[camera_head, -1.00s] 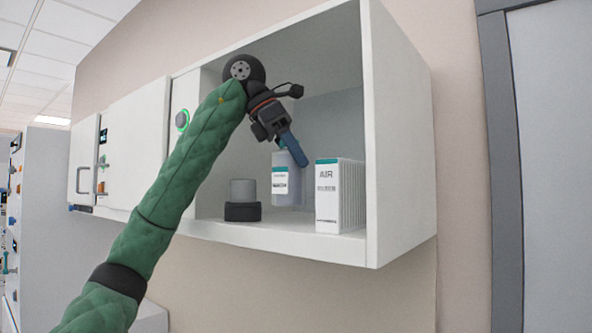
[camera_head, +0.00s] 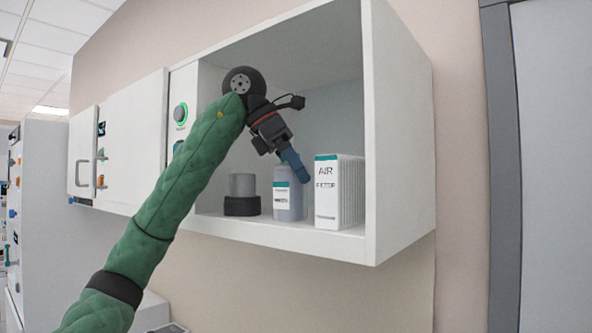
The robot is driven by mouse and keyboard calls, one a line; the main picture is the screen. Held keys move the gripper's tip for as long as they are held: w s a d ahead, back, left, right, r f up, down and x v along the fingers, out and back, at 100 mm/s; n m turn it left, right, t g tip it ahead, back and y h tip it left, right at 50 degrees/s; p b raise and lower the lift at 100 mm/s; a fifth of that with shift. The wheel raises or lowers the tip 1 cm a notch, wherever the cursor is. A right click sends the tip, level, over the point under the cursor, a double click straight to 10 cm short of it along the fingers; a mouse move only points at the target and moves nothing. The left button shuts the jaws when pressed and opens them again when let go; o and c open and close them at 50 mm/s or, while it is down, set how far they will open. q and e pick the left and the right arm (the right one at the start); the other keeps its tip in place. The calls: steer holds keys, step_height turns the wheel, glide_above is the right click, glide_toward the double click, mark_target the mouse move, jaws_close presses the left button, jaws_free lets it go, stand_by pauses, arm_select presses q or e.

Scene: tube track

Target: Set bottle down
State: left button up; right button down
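A grey-blue bottle (camera_head: 289,203) with a white and teal label is in the open wall cabinet, between a dark round base and a white box. Its bottom appears to be at the shelf (camera_head: 265,230); whether it bears fully on it I cannot tell. My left gripper (camera_head: 295,168) reaches in from above, its blue fingers at the bottle's top. The fingers hide the bottle's neck, so their grip on it is not clearly visible. My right gripper is not in view.
The white AIR FILTER box (camera_head: 339,192) stands just right of the bottle. A grey cylinder on a black base (camera_head: 242,196) stands to its left. The cabinet's right side wall (camera_head: 402,150) and shelf edge bound the space.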

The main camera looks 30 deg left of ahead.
arm_select(q)
steer(key=shift+o, duration=1.3)
steer(key=shift+r, duration=0.1)
